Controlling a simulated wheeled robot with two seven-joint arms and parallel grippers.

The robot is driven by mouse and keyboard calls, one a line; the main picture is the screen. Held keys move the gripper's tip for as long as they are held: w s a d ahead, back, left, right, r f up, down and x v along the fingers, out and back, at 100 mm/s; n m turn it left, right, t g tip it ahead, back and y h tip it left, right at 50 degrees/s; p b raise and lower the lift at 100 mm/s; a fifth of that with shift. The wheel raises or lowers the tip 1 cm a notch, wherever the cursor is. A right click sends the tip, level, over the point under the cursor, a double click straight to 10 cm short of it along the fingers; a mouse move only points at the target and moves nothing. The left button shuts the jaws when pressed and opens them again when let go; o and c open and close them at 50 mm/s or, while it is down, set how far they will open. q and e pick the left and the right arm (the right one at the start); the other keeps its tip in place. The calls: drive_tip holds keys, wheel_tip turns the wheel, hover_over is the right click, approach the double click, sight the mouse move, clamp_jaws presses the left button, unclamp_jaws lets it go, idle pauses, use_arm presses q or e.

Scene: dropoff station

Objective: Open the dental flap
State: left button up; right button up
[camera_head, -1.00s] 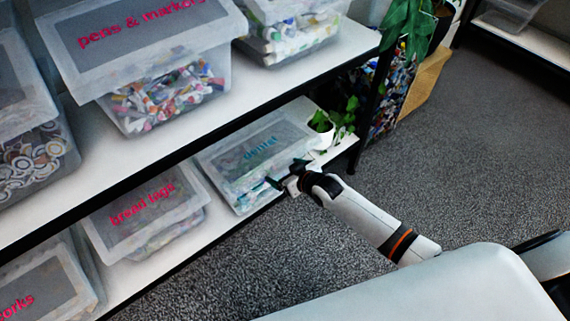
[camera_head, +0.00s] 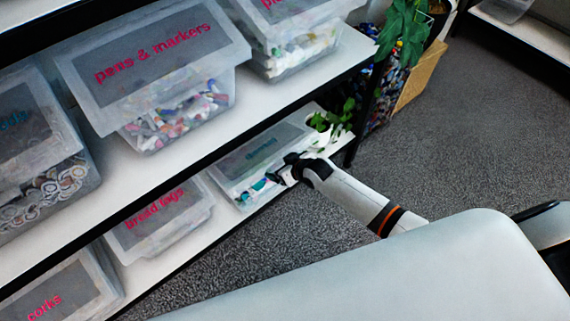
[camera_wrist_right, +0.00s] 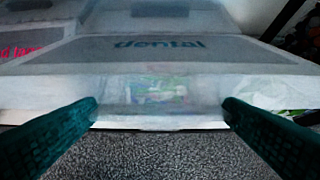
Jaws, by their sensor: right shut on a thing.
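The dental bin (camera_head: 240,193) is a clear box on the lower shelf, with a grey-labelled flap (camera_head: 285,135) on top. The flap, with its "dental" lettering, also fills the upper part of the right wrist view (camera_wrist_right: 100,50). My right gripper (camera_head: 273,178) is at the bin's front edge. In the right wrist view its teal fingers (camera_wrist_right: 160,110) stand at either side of a translucent front part of the flap, shut on it. I cannot tell whether the flap is raised. My left gripper is not in view.
The bread tags bin (camera_head: 155,225) stands left of the dental bin, and a small potted plant (camera_head: 320,124) right of it. The upper shelf (camera_head: 235,115) with the pens & markers bin (camera_head: 175,85) overhangs. Open carpet (camera_head: 450,140) lies in front.

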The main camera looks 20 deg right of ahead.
drive_tip(key=shift+w+a+r+p, duration=0.1)
drive_tip(key=shift+w+r+p, duration=0.25)
drive_tip(key=shift+r, duration=0.35)
drive_tip(key=shift+w+a+r+p, duration=0.1)
drive_tip(key=shift+w+r+p, duration=0.25)
drive_tip(key=shift+r, duration=0.3)
drive_tip(key=o, duration=1.1)
drive_tip(key=shift+s, duration=0.1)
drive_tip(key=shift+s+d, duration=0.1)
drive_tip(key=shift+s, duration=0.1)
drive_tip(key=p+v, duration=0.1)
drive_tip(key=v, duration=1)
drive_tip(key=shift+s+r+p, duration=0.2)
drive_tip(key=shift+r+p, duration=0.1)
drive_tip(key=shift+p, duration=0.05)
drive_tip(key=shift+d+f, duration=0.1)
